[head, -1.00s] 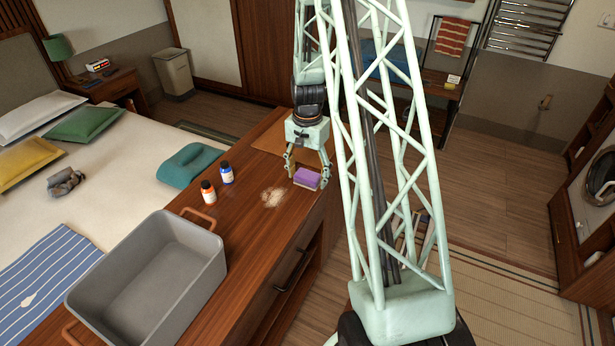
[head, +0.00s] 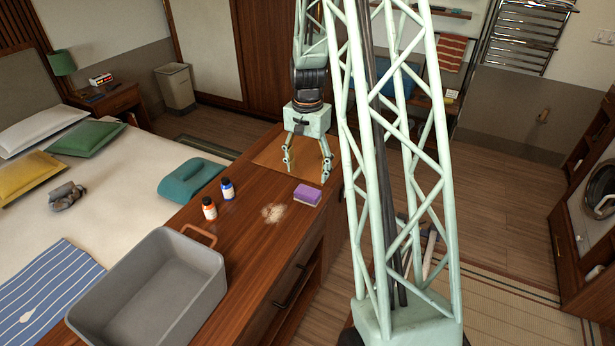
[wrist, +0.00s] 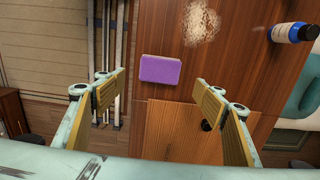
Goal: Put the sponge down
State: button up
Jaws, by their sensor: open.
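The purple sponge (head: 307,194) lies flat on the wooden counter (head: 262,245), close to its right edge. In the wrist view the sponge (wrist: 160,69) shows beyond the fingertips, clear of both. My gripper (head: 307,172) is open and empty, above the counter and behind the sponge in the head view. In the wrist view my gripper (wrist: 152,88) shows its two yellow-padded fingers spread wide with nothing between them.
A pale crumbly patch (head: 274,212) lies left of the sponge. An orange bottle (head: 209,209) and a blue bottle (head: 227,189) stand further left. A grey bin (head: 150,285) sits at the near end. A lighter board (head: 270,155) lies on the counter by my gripper.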

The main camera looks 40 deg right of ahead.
jog(key=shift+r, duration=0.8)
jog(key=shift+r, duration=0.1)
jog(key=s+a+r+n+t, duration=0.1)
jog(key=s+a+r+n, duration=0.35)
jog(key=a+r, duration=0.75)
jog(key=s+a+r+n+t, duration=0.1)
jog(key=s+a+r+n, duration=0.3)
jog(key=a+r, duration=0.85)
jog(key=s+a+r+n, duration=0.1)
jog(key=s+a+r, duration=0.2)
jog(key=s, duration=0.5)
jog(key=s+a+r+n+t, duration=0.1)
jog(key=s+a, duration=0.3)
jog(key=s, duration=0.4)
jog(key=s+a+r+n+t, duration=0.1)
jog(key=s+a+r+n, duration=0.2)
jog(key=s, duration=0.4)
jog(key=shift+s+a+r, duration=0.4)
jog(key=shift+a+r, duration=0.4)
jog(key=shift+a, duration=0.05)
jog(key=shift+s+n, duration=0.1)
jog(key=shift+n, duration=0.15)
